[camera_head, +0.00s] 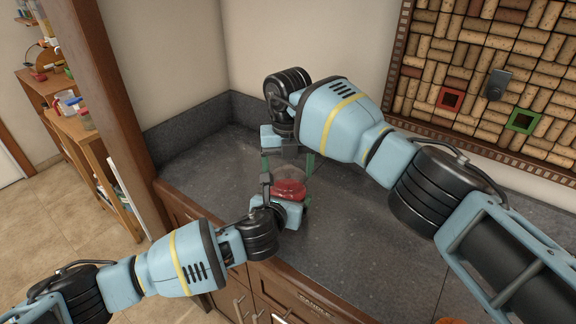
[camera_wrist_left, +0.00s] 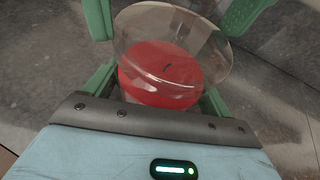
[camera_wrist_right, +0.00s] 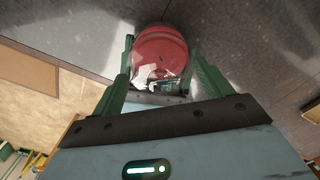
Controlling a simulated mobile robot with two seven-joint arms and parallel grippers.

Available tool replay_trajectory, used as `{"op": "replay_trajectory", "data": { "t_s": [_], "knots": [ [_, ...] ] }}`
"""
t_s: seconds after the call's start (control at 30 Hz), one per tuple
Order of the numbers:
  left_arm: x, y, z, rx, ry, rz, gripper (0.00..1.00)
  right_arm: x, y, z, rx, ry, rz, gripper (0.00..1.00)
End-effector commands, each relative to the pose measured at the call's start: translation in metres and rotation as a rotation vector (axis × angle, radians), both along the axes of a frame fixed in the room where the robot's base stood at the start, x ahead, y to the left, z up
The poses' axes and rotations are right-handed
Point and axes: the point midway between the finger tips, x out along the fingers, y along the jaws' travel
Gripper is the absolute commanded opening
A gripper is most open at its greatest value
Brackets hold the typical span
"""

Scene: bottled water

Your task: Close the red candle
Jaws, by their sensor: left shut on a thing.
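The red candle (camera_head: 289,190) stands above the grey counter between my two grippers. In the left wrist view its red wax (camera_wrist_left: 160,75) with a dark wick lies between the fingers. My left gripper (camera_head: 284,199) is shut on the candle. A clear glass lid (camera_wrist_left: 190,38) is over the candle top and looks tilted against it; whether it touches the rim I cannot tell. My right gripper (camera_head: 287,165) reaches in from the back, with its green fingers on either side of the lid. In the right wrist view the candle (camera_wrist_right: 160,50) shows beyond the clear glass; finger contact with the lid is unclear.
The dark grey counter (camera_head: 335,245) is clear to the right, with a low backsplash (camera_head: 190,127) and wall behind. A cork board (camera_head: 500,75) hangs at the back right. A wooden post (camera_head: 110,90) and shelves (camera_head: 85,140) stand left.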

Motion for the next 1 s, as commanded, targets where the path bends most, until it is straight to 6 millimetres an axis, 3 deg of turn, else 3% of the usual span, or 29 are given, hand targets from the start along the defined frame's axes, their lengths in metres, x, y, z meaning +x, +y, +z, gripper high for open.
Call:
{"op": "replay_trajectory", "data": {
  "t_s": [0.03, 0.17, 0.47, 0.63, 1.0],
  "knots": [
    [0.000, 0.000, 0.000, 0.002, 0.001, 0.001, 0.42, 0.000, 0.000, 0.000, 0.000, 0.000, 0.000, 0.85],
    [0.000, 0.000, 0.000, 0.002, 0.001, 0.001, 0.42, 0.000, 0.000, 0.000, 0.000, 0.000, 0.000, 1.00],
    [0.000, 0.000, -0.001, 0.002, 0.001, 0.001, 0.42, 0.000, 0.000, 0.004, 0.000, -0.001, 0.000, 1.00],
    [0.000, 0.000, -0.001, 0.002, 0.001, 0.001, 0.42, 0.001, 0.000, 0.026, 0.000, -0.003, 0.000, 1.00],
    [0.000, 0.000, -0.001, 0.002, 0.001, 0.001, 0.42, 0.000, 0.000, 0.097, 0.000, -0.003, -0.002, 1.00]
  ]
}}
